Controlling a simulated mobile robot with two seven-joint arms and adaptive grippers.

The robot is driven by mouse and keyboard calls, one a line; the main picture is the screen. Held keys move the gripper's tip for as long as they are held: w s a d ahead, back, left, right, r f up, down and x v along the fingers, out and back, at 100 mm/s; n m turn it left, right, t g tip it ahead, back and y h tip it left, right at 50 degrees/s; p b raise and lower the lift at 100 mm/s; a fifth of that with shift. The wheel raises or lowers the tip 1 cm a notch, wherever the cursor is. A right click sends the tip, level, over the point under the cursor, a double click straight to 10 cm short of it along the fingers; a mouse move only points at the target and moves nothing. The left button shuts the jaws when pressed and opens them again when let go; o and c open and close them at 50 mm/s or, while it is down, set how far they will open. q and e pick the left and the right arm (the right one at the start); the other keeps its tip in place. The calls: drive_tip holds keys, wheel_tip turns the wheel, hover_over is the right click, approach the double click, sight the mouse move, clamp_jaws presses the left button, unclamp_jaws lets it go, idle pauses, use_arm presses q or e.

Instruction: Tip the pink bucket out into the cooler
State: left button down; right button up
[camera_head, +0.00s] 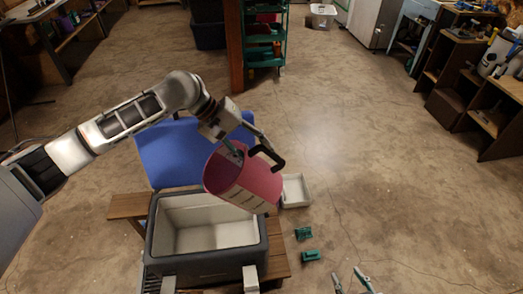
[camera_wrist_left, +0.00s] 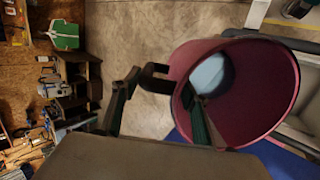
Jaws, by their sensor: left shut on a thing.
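The pink bucket (camera_head: 243,188) hangs above the right part of the cooler, tilted. My left gripper (camera_head: 238,153) is shut on the bucket's rim; in the left wrist view the gripper (camera_wrist_left: 155,100) has one finger inside it. The wrist view looks into the bucket (camera_wrist_left: 255,100), where a light blue thing (camera_wrist_left: 210,75) lies. The grey cooler (camera_head: 153,240) stands open below, its pale inside looking empty where visible; the bucket hides its right rear corner. My right gripper (camera_head: 350,279) shows at the bottom edge, fingers apart, with nothing seen between them.
The cooler rests on a wooden bench (camera_head: 128,206). A blue panel (camera_head: 175,150) stands behind it. A white tray (camera_head: 296,190) and two green pieces (camera_head: 303,233) (camera_head: 311,255) lie to its right. Shelves line the right wall; the middle floor is clear.

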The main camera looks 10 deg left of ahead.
sight(245, 151)
use_arm(q)
drive_tip(key=shift+a+r, duration=0.15)
drive_tip(key=shift+r+h, duration=0.1)
drive_tip(key=shift+h, duration=0.2)
drive_tip(key=shift+s+a+h, duration=0.2)
drive_tip(key=shift+a+h, duration=0.2)
drive_tip(key=shift+a, duration=0.1)
drive_tip(key=shift+s+a+t+h+b, duration=0.2)
drive_tip(key=shift+a+t+h+b, duration=0.1)
drive_tip(key=shift+a+h, duration=0.4)
drive_tip(key=shift+a, duration=0.2)
drive_tip(key=shift+a+r+h, duration=0.1)
drive_tip(key=shift+r+h, duration=0.15)
drive_tip(key=shift+h, duration=0.05)
